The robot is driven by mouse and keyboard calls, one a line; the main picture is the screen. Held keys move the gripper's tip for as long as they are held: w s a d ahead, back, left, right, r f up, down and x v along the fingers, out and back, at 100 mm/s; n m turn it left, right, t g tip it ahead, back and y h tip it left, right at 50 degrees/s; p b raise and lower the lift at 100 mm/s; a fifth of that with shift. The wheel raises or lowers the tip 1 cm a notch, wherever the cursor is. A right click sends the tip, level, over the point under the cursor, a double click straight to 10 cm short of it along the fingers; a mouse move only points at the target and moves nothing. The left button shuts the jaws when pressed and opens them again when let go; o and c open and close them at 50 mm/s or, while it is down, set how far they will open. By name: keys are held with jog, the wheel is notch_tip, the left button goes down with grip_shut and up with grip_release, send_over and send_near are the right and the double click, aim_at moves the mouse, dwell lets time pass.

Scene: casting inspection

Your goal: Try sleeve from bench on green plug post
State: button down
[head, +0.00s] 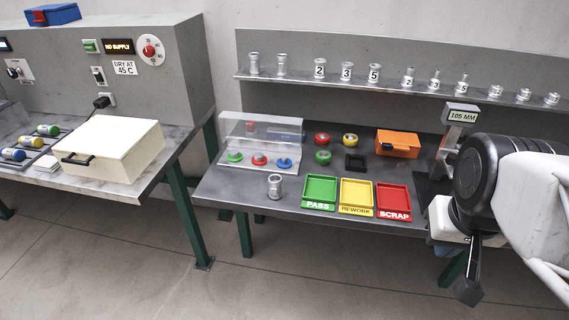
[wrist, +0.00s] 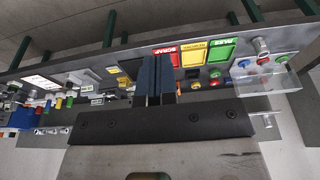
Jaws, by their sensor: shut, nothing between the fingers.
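A grey metal sleeve (head: 275,186) stands upright on the front left of the dark bench. It also shows at the upper right of the wrist view (wrist: 261,45). Behind it, the green plug post (head: 235,157) is at the left of a row with a red and a blue one, at the front of a clear guard (head: 260,128). My gripper (head: 468,288) is off the bench's front right, pointing down, well away from both. In the wrist view its two dark fingers (wrist: 155,80) are together with nothing held.
Green PASS (head: 320,190), yellow REWORK (head: 356,194) and red SCRAP (head: 393,198) trays lie right of the sleeve. An orange box (head: 398,143) and round coloured pieces stand behind. A gauge reading 105 MM (head: 461,115) is at right. Several metal parts line the shelf (head: 390,86).

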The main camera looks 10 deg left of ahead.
jog(key=c, duration=1.8)
grip_release()
jog(key=o, duration=1.4)
jog(key=shift+o, duration=0.2)
jog(key=m+y, duration=1.6)
jog(key=m, duration=0.1)
send_over(280, 182)
jog(key=s+d, duration=0.6)
jog(key=s, duration=0.3)
notch_tip(280, 182, down, 17)
jog(key=w+f+m+t, duration=0.2)
jog(key=f, duration=0.1)
jog(key=w+a+f+m+t, duration=0.1)
jog(key=w+f+m+t, duration=0.1)
jog(key=f, duration=0.1)
jog(key=w+f+m+t, duration=0.2)
jog(key=f, duration=0.1)
jog(key=shift+w+a+m, duration=0.25)
jog(key=shift+m, duration=0.15)
jog(key=shift+r, duration=0.1)
